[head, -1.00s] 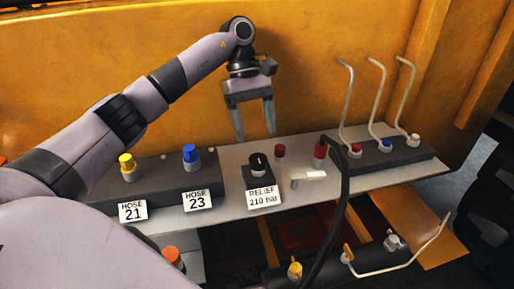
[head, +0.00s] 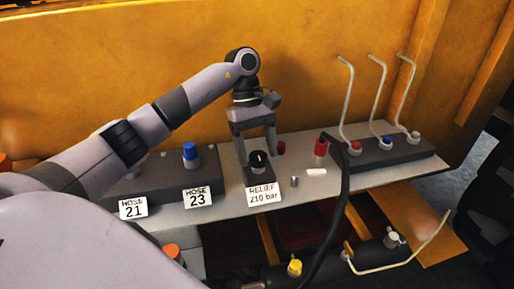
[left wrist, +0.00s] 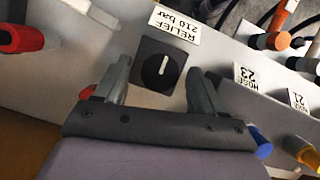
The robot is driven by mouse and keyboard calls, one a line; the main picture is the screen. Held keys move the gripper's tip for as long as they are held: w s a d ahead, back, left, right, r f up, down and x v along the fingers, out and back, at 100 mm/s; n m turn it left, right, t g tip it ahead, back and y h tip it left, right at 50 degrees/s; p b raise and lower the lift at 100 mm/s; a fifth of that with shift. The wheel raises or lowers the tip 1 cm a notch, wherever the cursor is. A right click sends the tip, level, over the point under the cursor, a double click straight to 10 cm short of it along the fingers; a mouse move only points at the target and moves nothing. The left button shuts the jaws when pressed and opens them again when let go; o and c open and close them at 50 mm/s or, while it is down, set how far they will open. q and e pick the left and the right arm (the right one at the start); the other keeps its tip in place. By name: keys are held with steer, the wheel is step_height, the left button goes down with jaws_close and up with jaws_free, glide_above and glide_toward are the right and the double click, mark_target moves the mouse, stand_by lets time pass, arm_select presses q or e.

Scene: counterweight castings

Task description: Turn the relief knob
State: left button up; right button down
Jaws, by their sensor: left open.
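The relief knob (head: 258,161) is a black round knob with a white pointer line on a black square block, behind the label "RELIEF 210 bar" (head: 263,194). In the left wrist view the knob (left wrist: 160,70) lies just beyond and between the fingertips, its pointer line slightly tilted. My left gripper (head: 257,160) is open, pointing down over the knob, with one finger on each side; it also shows in the left wrist view (left wrist: 158,80). I cannot tell whether a finger touches the knob. My right gripper is not in view.
The blue-capped fitting (head: 190,153) stands left of the knob behind the "HOSE 23" label (head: 197,197). A red fitting (head: 320,147) with a black hose (head: 345,185) and a white piece (head: 316,172) are to the right. The yellow wall (head: 300,60) rises behind.

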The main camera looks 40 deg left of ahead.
arm_select(q)
steer(key=shift+c, duration=0.3)
steer(key=c, duration=1)
steer(key=shift+n, duration=0.3)
steer(key=n+b, duration=0.1)
steer(key=n+t, duration=0.1)
steer(key=n, duration=0.1)
steer(key=shift+s+a+f+h+b, duration=0.1)
steer(key=shift+s+h+b, duration=0.05)
steer(key=shift+h+b, duration=0.2)
steer(key=n+t+b, duration=0.1)
steer(key=n+t, duration=0.1)
steer(key=n, duration=0.2)
steer(key=shift+s, duration=0.15)
steer(key=n+t+b, duration=0.1)
steer(key=n, duration=0.2)
steer(key=n+t+y+b, duration=0.1)
steer(key=n, duration=0.2)
steer(key=shift+s+n, duration=0.15)
steer(key=shift+n, duration=0.25)
steer(key=shift+n+t+y, duration=0.3)
steer(key=shift+n+y, duration=0.05)
steer(key=shift+n, duration=0.35)
